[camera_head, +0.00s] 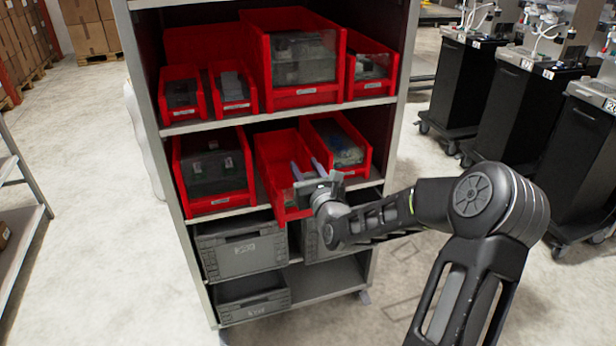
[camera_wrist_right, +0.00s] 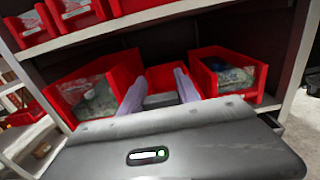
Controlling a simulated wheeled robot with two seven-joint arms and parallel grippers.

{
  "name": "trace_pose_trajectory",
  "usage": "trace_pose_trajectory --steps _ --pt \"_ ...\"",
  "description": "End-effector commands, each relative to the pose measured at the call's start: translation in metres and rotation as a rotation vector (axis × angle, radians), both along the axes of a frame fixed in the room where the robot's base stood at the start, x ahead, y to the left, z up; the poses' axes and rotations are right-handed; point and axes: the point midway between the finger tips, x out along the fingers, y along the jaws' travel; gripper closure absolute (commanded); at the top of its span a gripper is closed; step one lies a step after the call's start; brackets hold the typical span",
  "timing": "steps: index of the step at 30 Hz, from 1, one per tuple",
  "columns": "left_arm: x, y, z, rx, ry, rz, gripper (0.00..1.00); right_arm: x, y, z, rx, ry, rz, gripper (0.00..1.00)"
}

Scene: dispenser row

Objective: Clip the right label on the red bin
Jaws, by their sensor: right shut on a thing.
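My right gripper (camera_head: 306,165) reaches in at the middle shelf, over the front part of the middle red bin (camera_head: 279,153), which sticks out past its neighbours. In the right wrist view its two pale lilac fingers (camera_wrist_right: 159,82) stand a little apart, pointing into this bin (camera_wrist_right: 166,74). A small flat grey piece (camera_wrist_right: 160,99) shows between them, and the gripper is shut on it. I cannot make out whether it is a label or any print on it. The gripper hides part of the bin's front. My left gripper is out of view.
Red bins flank it on the left (camera_head: 212,172) and right (camera_head: 343,146). More red bins (camera_head: 300,92) fill the shelf above. Grey crates (camera_head: 242,254) stand below. Grey shelf posts (camera_head: 395,118) bound the sides.

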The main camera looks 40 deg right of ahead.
Motion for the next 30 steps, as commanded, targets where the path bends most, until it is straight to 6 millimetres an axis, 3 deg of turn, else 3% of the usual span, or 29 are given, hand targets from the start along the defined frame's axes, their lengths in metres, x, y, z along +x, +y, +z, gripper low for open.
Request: trace_pose_trajectory --steps 18,30 --pt "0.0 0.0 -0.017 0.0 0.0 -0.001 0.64 0.045 -0.015 -0.001 0.001 -0.001 0.001 0.99" --pt "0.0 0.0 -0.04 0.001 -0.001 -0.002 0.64 0.045 -0.015 -0.033 0.001 0.001 0.001 0.99"
